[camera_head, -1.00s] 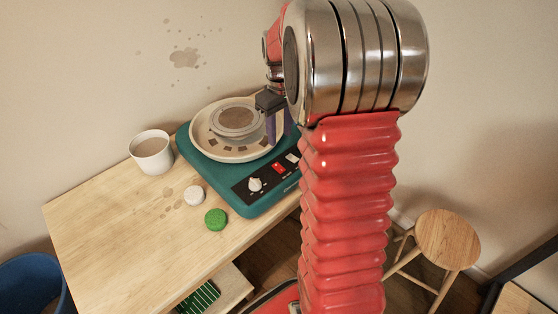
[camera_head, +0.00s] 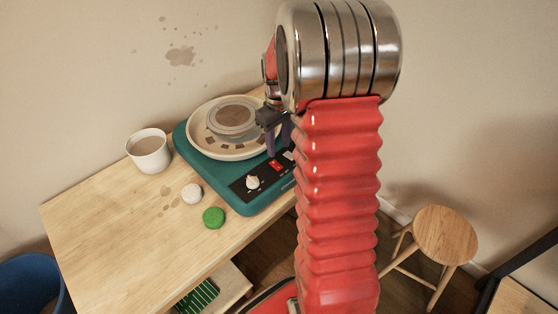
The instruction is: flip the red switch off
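The red switch (camera_head: 276,166) is on the black control panel (camera_head: 240,190) at the front of a teal pottery wheel (camera_head: 237,206). It sits between a white knob (camera_head: 252,182) and a pale switch (camera_head: 289,155). My gripper (camera_head: 279,148) points down just above and behind the red switch, by the right rim of the wheel's basin. Its two dark fingers show apart with a gap and nothing between them. I cannot tell whether a fingertip touches the switch. My arm hides the right end of the wheel's housing.
The wheel stands on a wooden table (camera_head: 110,222). A white cup (camera_head: 149,152) is to its left. A white round piece (camera_head: 191,193) and a green one (camera_head: 213,218) lie in front. A wooden stool (camera_head: 445,234) stands at right. The table's left front is clear.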

